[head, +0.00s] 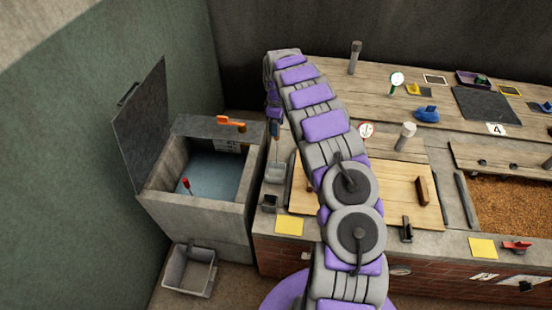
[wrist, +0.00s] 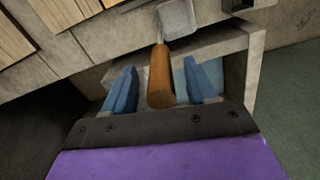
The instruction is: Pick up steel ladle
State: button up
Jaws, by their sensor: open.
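The steel ladle shows in the wrist view as a brown handle (wrist: 161,80) with a square grey metal head (wrist: 177,18) at the top of the picture. My gripper (wrist: 159,76) is open, with one blue finger on each side of the handle. A gap shows between each finger and the handle. In the head view my gripper (head: 273,127) points down at the left end of the work counter, above the ladle's grey head (head: 276,171). The handle is mostly hidden there by the gripper.
An open stone bin (head: 165,212) with a raised dark lid (head: 143,120) stands left of the counter. A grey tub (head: 190,270) is on the floor. Wooden boards (head: 410,185) and a grain bed (head: 515,205) lie to the right. My arm crosses over the counter.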

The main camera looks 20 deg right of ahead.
jog(key=shift+f, duration=0.35)
grip_shut()
dwell(1.2)
